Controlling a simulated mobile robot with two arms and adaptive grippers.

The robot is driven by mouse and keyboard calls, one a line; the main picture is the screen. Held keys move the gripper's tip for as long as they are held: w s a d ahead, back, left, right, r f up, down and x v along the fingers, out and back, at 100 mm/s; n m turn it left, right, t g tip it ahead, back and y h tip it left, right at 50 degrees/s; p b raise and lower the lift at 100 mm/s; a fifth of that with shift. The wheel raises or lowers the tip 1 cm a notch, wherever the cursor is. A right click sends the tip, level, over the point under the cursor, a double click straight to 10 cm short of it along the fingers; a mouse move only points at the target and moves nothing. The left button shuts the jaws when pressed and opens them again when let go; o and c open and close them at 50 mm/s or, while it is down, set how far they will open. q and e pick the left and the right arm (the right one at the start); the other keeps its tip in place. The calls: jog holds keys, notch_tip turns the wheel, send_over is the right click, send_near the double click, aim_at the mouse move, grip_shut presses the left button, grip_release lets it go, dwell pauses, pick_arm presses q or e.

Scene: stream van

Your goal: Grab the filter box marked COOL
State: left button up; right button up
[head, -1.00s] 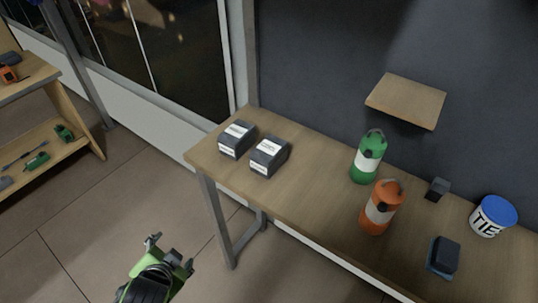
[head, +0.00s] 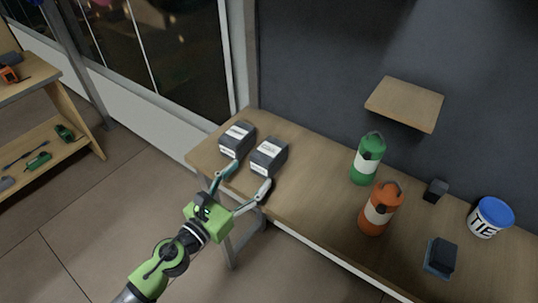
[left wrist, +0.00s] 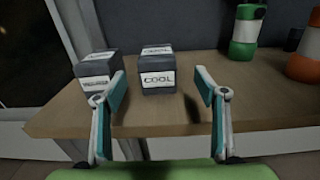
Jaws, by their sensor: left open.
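Two dark grey boxes with white labels stand side by side at the left end of the wooden table. The right one, the filter box marked COOL (head: 269,157), reads COOL in the left wrist view (left wrist: 157,78). The left box (head: 237,140) also shows in the left wrist view (left wrist: 97,68); its label is too small to read. My left gripper (head: 246,176) is open and empty at the table's front edge, just short of the boxes. In the left wrist view, its fingers (left wrist: 160,85) are spread with the COOL box beyond and between them. My right gripper is not in view.
The table (head: 310,185) also holds a green bottle (head: 368,160), an orange bottle (head: 380,208), a TIE tub (head: 490,218) and small dark blocks. A small wall shelf (head: 405,102) juts out above. The tabletop between boxes and bottles is clear.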

aim_at(260, 164)
pick_arm(q)
jog(key=x, duration=0.5)
jog(key=shift+w+d+p, duration=0.1)
jog(key=shift+w+p, duration=0.15)
jog(key=shift+p, duration=0.1)
jog(key=shift+f+x, duration=0.2)
jog(key=shift+x, duration=1.15)
jog(key=shift+f+x, duration=0.2)
jog(key=shift+x, duration=1.2)
jog(key=shift+a, duration=0.2)
jog(key=c, duration=1.4)
